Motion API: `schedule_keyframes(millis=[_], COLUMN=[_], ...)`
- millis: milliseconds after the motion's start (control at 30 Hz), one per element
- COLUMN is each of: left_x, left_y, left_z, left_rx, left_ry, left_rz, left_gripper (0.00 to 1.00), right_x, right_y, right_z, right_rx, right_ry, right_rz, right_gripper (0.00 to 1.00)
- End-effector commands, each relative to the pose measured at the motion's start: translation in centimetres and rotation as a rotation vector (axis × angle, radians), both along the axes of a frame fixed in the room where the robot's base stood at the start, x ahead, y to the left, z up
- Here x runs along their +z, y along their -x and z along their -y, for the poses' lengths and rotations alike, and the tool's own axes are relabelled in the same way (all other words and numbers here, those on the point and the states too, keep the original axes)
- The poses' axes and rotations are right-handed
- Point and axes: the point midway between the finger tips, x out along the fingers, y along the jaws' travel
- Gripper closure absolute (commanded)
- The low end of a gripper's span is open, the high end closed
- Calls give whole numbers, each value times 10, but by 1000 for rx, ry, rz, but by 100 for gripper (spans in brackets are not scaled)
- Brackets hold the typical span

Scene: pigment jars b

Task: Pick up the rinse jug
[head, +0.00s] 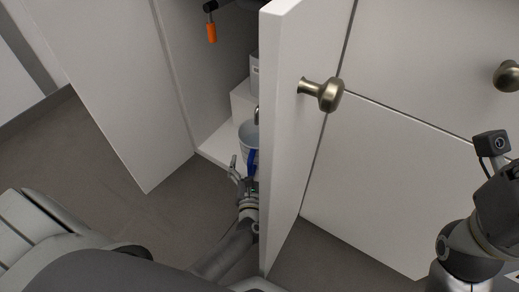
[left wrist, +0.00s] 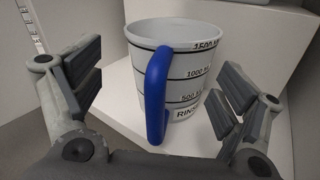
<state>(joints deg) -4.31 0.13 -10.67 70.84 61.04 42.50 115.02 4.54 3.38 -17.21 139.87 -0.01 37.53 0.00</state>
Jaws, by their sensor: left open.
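The rinse jug (left wrist: 185,70) is a white measuring jug with black volume lines, lettering and a blue handle (left wrist: 157,95). It stands upright on the cupboard's white floor. In the head view the jug (head: 248,135) is partly hidden by the open door. My left gripper (left wrist: 160,100) is open, with one finger on each side of the jug and the handle facing the camera between them. The fingers look apart from the jug. In the head view the left gripper (head: 243,172) is at the cupboard opening, partly behind the door. The right gripper's fingers are not visible.
The open cupboard door (head: 285,130) with a brass knob (head: 328,95) stands close to the right of my left arm. Another open door (head: 115,85) is on the left. A white container (head: 254,72) sits on a raised white block (head: 242,101) behind the jug. An orange-handled object (head: 211,32) hangs above.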

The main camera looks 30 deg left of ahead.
Motion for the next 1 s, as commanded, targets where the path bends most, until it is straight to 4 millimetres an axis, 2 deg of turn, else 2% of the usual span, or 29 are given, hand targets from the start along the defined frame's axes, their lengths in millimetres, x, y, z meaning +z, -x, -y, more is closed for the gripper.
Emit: schedule_keyframes(millis=[333, 667, 1000], left_x=[-3, -1, -1], left_y=[-46, -51, -51], left_z=[-14, -16, -16], left_rx=[0, -1, 0], left_ry=[0, -1, -1], left_rz=[1, -1, 0], left_gripper=[9, 10, 54], right_x=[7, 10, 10], right_y=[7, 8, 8], right_z=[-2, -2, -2], right_rx=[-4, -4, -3], right_ry=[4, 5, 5], right_rz=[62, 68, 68], right_gripper=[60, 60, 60])
